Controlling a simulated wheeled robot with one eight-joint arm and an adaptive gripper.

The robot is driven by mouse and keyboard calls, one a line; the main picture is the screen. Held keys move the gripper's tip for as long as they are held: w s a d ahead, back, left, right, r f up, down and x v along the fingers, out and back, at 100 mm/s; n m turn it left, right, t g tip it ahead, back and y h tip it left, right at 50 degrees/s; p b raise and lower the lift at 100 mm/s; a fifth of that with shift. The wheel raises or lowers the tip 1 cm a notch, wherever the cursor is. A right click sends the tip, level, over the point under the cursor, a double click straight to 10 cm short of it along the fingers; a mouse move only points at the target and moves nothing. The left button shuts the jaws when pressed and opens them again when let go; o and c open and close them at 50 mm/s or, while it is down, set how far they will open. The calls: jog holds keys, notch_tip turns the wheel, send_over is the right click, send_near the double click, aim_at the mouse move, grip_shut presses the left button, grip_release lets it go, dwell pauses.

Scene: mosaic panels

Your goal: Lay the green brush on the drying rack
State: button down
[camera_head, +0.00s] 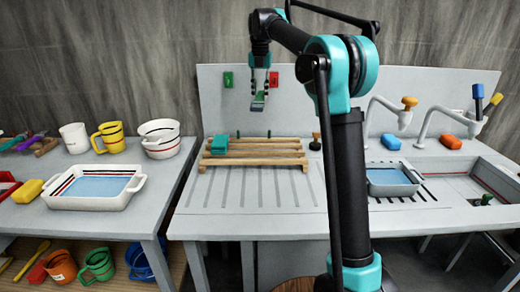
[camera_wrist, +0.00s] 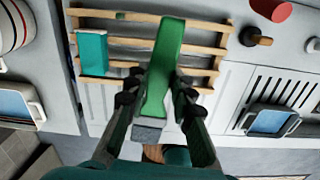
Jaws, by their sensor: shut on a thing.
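My gripper (camera_head: 258,92) hangs above the drying rack, pointing down. It is shut on the green brush, whose long green body (camera_wrist: 163,65) runs between the two fingers in the wrist view, with a grey end nearer the wrist. In the head view the brush (camera_head: 258,105) is small and partly hidden by the fingers. It appears clear of the rack. The wooden drying rack (camera_head: 262,162) has several slats and stands at the back of the grey counter. A teal block-like thing (camera_head: 219,144) lies on its left end; it also shows in the wrist view (camera_wrist: 92,53).
A dark-topped wooden knob (camera_head: 315,142) stands right of the rack. A blue-filled basin (camera_head: 392,180), taps and sponges are farther right. A white dish (camera_head: 95,188), mugs and bowls stand on the left table. The grooved counter before the rack is clear.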

aim_at(254, 145)
jog(key=shift+n, duration=0.6)
jog(key=a+f, duration=0.1)
jog(key=f, duration=1.2)
jog(key=a+f, duration=0.1)
jog(key=f, duration=0.5)
jog(key=shift+s+a+f, duration=0.2)
jog(key=shift+s+a, duration=0.1)
jog(key=shift+f, duration=0.1)
jog(key=c, duration=1.3)
grip_release()
notch_tip(254, 145, up, 12)
